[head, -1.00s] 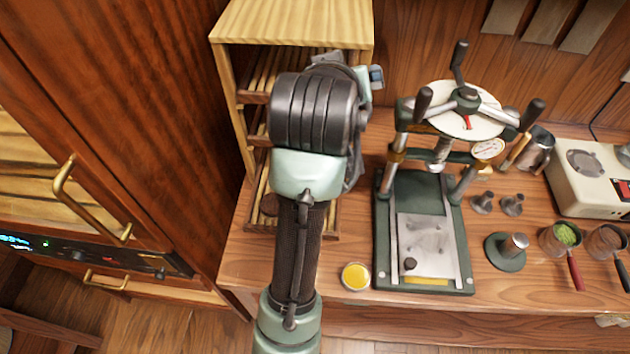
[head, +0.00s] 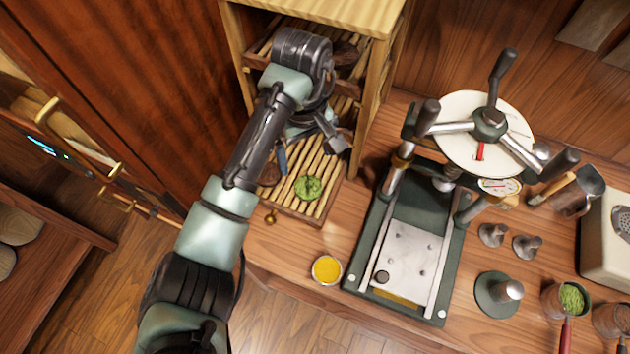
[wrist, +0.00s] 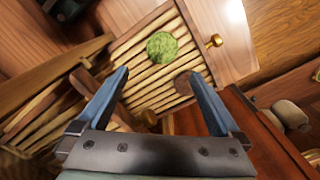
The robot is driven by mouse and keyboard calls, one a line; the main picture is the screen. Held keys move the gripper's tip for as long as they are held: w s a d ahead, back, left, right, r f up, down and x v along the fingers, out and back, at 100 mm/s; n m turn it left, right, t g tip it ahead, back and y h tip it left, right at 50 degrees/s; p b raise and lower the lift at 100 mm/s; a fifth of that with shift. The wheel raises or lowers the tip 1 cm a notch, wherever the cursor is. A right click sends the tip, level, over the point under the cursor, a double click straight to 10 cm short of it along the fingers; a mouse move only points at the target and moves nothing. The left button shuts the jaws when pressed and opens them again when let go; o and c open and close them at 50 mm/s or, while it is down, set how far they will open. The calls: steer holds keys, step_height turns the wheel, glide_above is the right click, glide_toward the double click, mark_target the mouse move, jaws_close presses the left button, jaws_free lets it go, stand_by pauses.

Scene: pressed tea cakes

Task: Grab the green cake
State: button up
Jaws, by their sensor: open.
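The green cake (head: 308,187) is a small round disc lying on the slatted wooden tray (head: 296,209) at the bottom of the rack. It also shows in the wrist view (wrist: 162,46), above and between my fingertips. My gripper (head: 308,152) is open and empty, apart from the cake and farther back in the rack in the head view. In the wrist view its two blue fingers (wrist: 165,85) are spread wide. A brown cake (wrist: 187,82) lies on the same tray, near the right finger; it is partly hidden by my arm in the head view (head: 269,174).
The wooden rack (head: 372,95) stands around my gripper, with more shelves above the tray. A press (head: 405,250) stands to the right. A yellow dish (head: 326,269) sits near the counter's front edge. The tray has a brass knob (head: 270,216).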

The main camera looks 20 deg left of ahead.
mark_target(308, 186)
step_height(308, 186, down, 4)
steer(key=shift+r, duration=0.1)
steer(key=shift+s+d+f+p, duration=0.1)
steer(key=shift+s+f+p, duration=0.1)
steer(key=shift+f, duration=0.75)
steer(key=shift+s+d+f+p, duration=0.1)
steer(key=shift+f+p, duration=0.15)
steer(key=shift+f, duration=0.7)
steer(key=shift+s+d+f+p, duration=0.1)
steer(key=shift+s+f+p, duration=0.1)
steer(key=shift+f, duration=0.75)
steer(key=c, duration=1.3)
steer(key=shift+r, duration=0.15)
